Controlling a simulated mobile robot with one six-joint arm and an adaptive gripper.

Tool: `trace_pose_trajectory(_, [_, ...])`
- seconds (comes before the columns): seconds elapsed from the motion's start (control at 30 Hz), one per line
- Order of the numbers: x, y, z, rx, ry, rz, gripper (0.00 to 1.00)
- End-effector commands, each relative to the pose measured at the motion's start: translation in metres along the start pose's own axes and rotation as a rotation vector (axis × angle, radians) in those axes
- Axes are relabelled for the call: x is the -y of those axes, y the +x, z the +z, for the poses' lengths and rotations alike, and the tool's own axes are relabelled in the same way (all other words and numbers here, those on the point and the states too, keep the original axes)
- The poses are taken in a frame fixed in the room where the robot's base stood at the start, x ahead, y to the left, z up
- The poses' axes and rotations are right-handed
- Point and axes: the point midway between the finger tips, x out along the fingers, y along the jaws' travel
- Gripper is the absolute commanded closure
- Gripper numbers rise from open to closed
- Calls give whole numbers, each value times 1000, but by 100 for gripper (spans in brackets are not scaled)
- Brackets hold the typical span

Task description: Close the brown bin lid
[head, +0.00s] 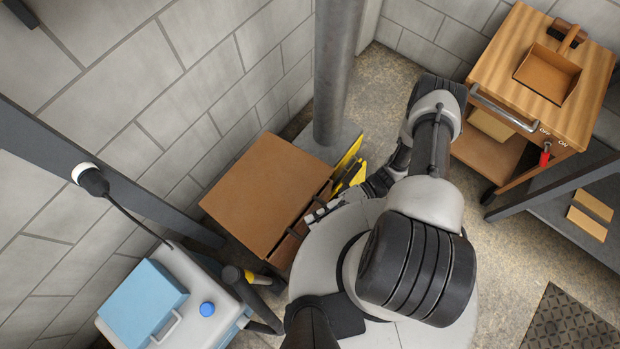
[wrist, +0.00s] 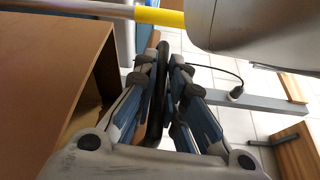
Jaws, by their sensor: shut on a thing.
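The brown bin (head: 262,195) stands at the wall, left of the grey column. Its flat brown top panel covers it in the head view, and its side toward my gripper (head: 322,210) shows a dark opening. In the wrist view the bin (wrist: 35,85) fills the left side, with the dark hollow beside my gripper (wrist: 164,70). My fingers are closed around a slim dark bar (wrist: 157,85) with a brown piece below it. I cannot tell whether this bar belongs to the lid. The fingers hide part of it.
A grey column (head: 337,70) and yellow pieces (head: 349,163) stand close behind the bin. A blue-and-white container (head: 150,305) is at the lower left. A wooden cart (head: 500,45) stands at the upper right. Some floor (head: 515,250) is clear at right.

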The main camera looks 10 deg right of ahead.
Motion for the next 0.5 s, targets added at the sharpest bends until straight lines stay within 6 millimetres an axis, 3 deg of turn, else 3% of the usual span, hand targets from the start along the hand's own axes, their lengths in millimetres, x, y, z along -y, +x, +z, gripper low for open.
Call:
trace_pose_trajectory(0.2, [-30,-2,2,-4,-76,-31,100])
trace_pose_trajectory(0.5, [-45,-3,2,-4,-117,-46,100])
